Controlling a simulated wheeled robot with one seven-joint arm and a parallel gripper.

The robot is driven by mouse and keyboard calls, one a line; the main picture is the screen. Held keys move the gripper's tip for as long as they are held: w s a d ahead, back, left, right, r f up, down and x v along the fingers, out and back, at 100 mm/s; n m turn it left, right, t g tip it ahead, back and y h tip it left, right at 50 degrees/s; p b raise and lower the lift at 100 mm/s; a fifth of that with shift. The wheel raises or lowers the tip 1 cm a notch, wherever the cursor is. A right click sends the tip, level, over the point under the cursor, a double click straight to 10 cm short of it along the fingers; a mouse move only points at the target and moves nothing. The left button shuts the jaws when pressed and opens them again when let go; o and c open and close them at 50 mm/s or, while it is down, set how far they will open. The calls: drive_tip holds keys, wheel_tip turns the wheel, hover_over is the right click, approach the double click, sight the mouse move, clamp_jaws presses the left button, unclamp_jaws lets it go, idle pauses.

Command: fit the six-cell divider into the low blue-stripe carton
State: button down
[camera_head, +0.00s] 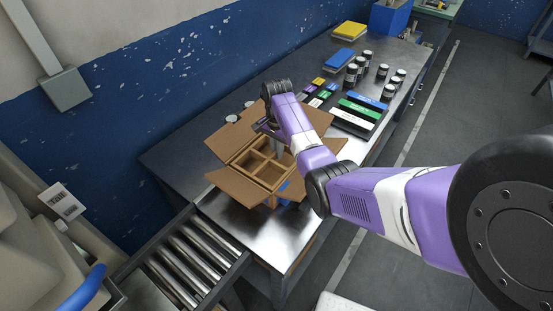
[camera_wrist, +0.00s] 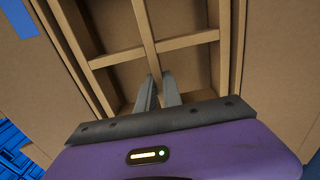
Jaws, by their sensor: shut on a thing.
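The open cardboard carton (camera_head: 236,187) stands on the steel bench top, its flaps spread outward, with a blue mark showing on its near right side. The brown six-cell divider (camera_head: 262,168) shows inside the carton's mouth, its walls crossing into cells. In the wrist view, my gripper (camera_wrist: 160,80) is shut on a long wall of the divider (camera_wrist: 145,35), one finger on each side. The divider lies between the carton's walls (camera_wrist: 75,45); I cannot tell whether it rests on the floor. My arm hides the carton's right part in the head view.
A roller conveyor (camera_head: 185,265) meets the bench at the front left. Several dark jars (camera_head: 352,75), coloured boxes (camera_head: 360,108) and a yellow-topped stack (camera_head: 349,30) stand farther back. A blue bin (camera_head: 390,17) is at the far end.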

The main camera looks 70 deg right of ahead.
drive_tip(key=shift+f+b, duration=1.65)
drive_tip(key=shift+f, duration=0.4)
drive_tip(key=shift+f, duration=0.35)
drive_tip(key=c, duration=1.5)
unclamp_jaws()
drive_tip(key=shift+r, duration=0.15)
wheel_tip(320, 180, up, 12)
drive_tip(key=shift+r, duration=0.2)
